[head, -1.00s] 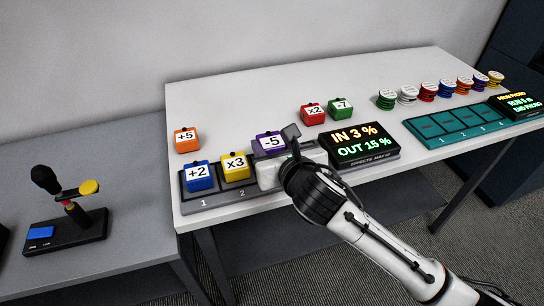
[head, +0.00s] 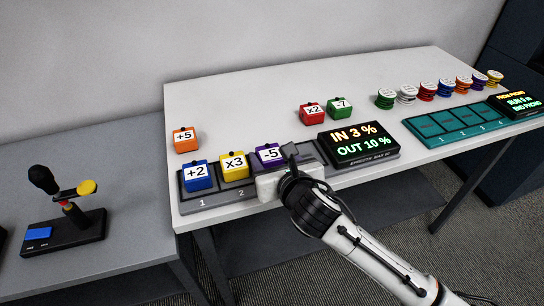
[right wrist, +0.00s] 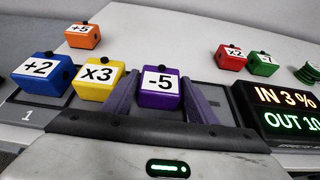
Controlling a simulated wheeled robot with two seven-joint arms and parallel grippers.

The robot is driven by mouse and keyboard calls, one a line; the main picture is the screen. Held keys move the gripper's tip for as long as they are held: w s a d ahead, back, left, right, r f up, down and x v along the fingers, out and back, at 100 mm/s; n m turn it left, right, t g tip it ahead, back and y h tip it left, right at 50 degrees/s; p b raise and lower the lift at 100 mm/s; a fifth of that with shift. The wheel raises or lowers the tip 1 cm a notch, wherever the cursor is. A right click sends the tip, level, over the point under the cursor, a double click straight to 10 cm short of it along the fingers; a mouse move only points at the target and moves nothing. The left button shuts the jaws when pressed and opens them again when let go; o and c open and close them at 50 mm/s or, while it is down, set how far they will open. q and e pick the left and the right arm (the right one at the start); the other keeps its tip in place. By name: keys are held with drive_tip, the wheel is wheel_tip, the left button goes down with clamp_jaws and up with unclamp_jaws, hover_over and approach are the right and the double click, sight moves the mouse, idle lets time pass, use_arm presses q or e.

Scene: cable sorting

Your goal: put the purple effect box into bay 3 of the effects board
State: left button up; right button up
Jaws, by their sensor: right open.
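The purple effect box (head: 269,154), marked -5, sits upright on the effects board (head: 220,201), just right of the yellow box, in the third place. The bay's number is hidden behind my right gripper. In the right wrist view the purple box (right wrist: 160,88) stands between the two fingers of my right gripper (right wrist: 161,104), which are apart with a gap showing at the sides. The blue +2 box (head: 198,176) is in bay 1 and the yellow x3 box (head: 235,166) in bay 2. The board's screen (head: 356,141) reads IN 3 %, OUT 10 %. My left gripper is out of view.
An orange +5 box (head: 185,139) stands behind the board. A red x2 box (head: 312,113) and a green -7 box (head: 340,107) stand farther back. A teal board (head: 462,135) and several coloured discs are at right. The table's back middle is clear.

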drive_tip(key=shift+r, duration=0.2)
drive_tip(key=p+v, duration=0.1)
drive_tip(key=v, duration=1.1)
drive_tip(key=s+d+f+m+g, duration=0.1)
drive_tip(key=s+f+m, duration=0.1)
drive_tip(key=f+m, duration=0.6)
drive_tip(key=s+d+f+m+g, duration=0.25)
drive_tip(key=f+m, duration=0.35)
drive_tip(key=m, duration=0.4)
drive_tip(key=s+d+f+m+h, duration=0.1)
drive_tip(key=s+d+f+m, duration=0.4)
drive_tip(key=m, duration=0.5)
drive_tip(key=s+d+f+m, duration=0.5)
drive_tip(key=s+f+m, duration=0.3)
drive_tip(key=f+m, duration=0.1)
drive_tip(key=shift+s+f+m+g+h, duration=0.35)
drive_tip(key=shift+m+g+h, duration=0.05)
drive_tip(key=shift+g, duration=0.05)
